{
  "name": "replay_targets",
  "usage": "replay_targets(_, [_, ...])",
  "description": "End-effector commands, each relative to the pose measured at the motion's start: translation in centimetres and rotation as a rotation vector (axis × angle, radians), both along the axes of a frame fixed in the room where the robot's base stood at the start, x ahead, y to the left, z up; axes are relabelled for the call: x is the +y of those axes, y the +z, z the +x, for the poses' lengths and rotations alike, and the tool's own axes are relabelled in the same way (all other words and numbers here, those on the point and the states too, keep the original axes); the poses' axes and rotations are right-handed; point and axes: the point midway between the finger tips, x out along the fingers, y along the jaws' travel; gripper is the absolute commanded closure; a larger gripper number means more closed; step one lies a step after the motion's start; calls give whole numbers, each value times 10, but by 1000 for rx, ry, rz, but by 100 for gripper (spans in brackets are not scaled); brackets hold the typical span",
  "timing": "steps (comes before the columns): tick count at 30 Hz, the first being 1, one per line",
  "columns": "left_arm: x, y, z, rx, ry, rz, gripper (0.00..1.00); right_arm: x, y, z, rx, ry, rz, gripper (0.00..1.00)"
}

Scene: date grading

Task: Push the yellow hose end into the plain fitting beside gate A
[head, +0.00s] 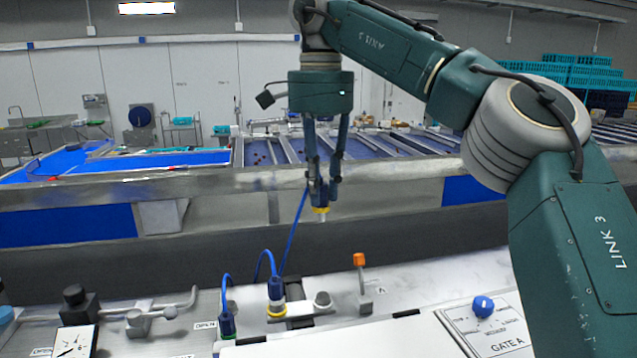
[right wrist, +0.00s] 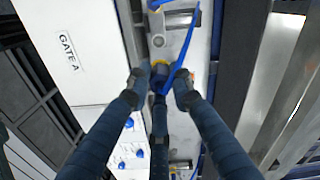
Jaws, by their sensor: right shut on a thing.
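My right gripper (head: 321,196) is shut on the yellow hose end (head: 321,211), whose yellow collar and pale tip point down below the fingers. A blue hose (head: 294,232) trails down from it to the bench. The hose end hangs well above the bench, apart from any fitting. In the right wrist view the fingers (right wrist: 160,82) close around it, with a yellow collar (right wrist: 160,63) beyond them. The gate A panel (head: 510,335) is at the lower right. A bare grey round part (head: 322,299) stands on the bench; I cannot tell whether it is the plain fitting. My left gripper is out of view.
A metal rail (head: 230,182) runs behind. A black knob (head: 74,296) is at the left.

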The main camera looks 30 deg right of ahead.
Motion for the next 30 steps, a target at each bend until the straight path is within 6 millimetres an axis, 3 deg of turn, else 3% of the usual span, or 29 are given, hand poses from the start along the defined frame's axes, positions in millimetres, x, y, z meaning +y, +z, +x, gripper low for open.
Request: replay_targets(30, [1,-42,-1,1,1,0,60,0,-63,0,0,0,0,100])
